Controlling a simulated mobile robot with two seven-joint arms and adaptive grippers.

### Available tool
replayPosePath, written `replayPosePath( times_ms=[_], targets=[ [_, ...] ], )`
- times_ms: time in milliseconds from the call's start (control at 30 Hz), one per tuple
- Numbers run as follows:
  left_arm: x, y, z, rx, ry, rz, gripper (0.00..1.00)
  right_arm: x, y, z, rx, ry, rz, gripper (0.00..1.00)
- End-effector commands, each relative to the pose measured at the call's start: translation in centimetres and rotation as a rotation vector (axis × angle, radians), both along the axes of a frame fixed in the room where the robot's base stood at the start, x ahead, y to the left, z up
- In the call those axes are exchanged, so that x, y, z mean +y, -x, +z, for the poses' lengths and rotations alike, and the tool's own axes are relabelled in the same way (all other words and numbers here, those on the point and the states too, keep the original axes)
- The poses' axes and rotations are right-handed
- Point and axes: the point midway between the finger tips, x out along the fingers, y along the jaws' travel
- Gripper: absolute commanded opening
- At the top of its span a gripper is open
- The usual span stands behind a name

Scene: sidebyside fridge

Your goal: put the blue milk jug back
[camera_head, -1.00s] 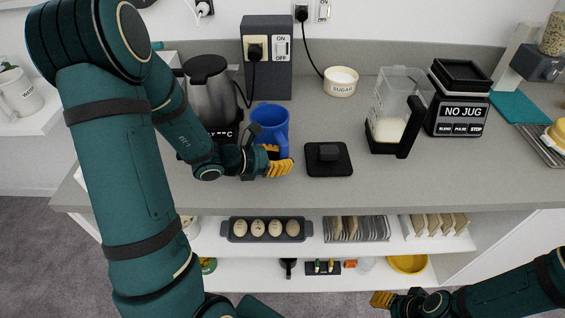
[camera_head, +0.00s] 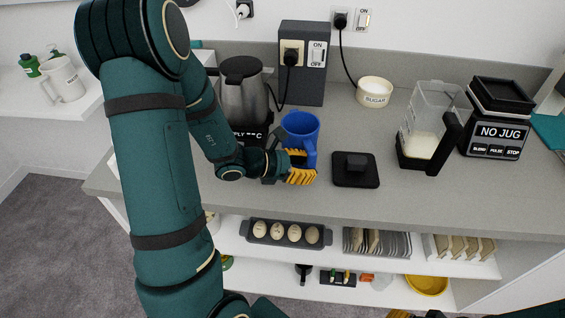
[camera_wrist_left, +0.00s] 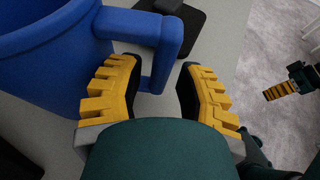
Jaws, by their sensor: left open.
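The blue milk jug (camera_head: 299,127) stands upright on the grey counter, partly behind my left gripper (camera_head: 297,172). In the left wrist view the blue jug (camera_wrist_left: 45,62) fills the upper left. Its handle (camera_wrist_left: 165,65) reaches between the two yellow fingers of my left gripper (camera_wrist_left: 158,95). The fingers are apart, with a gap beside the handle. My right gripper (camera_wrist_left: 282,90) shows at the right of the left wrist view, away from the jug, too small to judge its fingers. Only its edge shows at the bottom of the head view.
A steel pitcher (camera_head: 242,92) stands behind my left forearm. A black square lid-like pad (camera_head: 355,170) lies right of the jug. A clear container (camera_head: 428,120) and the "NO JUG" machine (camera_head: 497,125) stand further right. An egg tray (camera_head: 286,232) sits on the shelf below.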

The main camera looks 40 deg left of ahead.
Motion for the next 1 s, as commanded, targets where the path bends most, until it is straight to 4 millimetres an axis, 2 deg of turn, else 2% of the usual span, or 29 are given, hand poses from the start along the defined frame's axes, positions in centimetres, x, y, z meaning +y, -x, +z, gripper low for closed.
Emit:
replayPosePath(
  times_ms=[300,500,700,1000],
  targets=[
    [3.5,5.0,2.8,-0.001,-0.001,0.005,0.36,0.0,-0.2,1.3,-0.005,0.001,-0.005,0.47],
    [5.0,7.3,3.8,0.0,0.001,0.004,0.36,-0.1,-0.4,1.7,-0.009,0.002,-0.008,0.47],
    [5.4,8.1,4.1,0.001,0.002,0.001,0.36,-0.1,-0.5,1.8,-0.01,0.002,-0.009,0.47],
    [5.4,8.1,4.1,0.001,0.002,0.001,0.36,-0.1,-0.5,1.8,-0.01,0.002,-0.009,0.47]
  ],
)
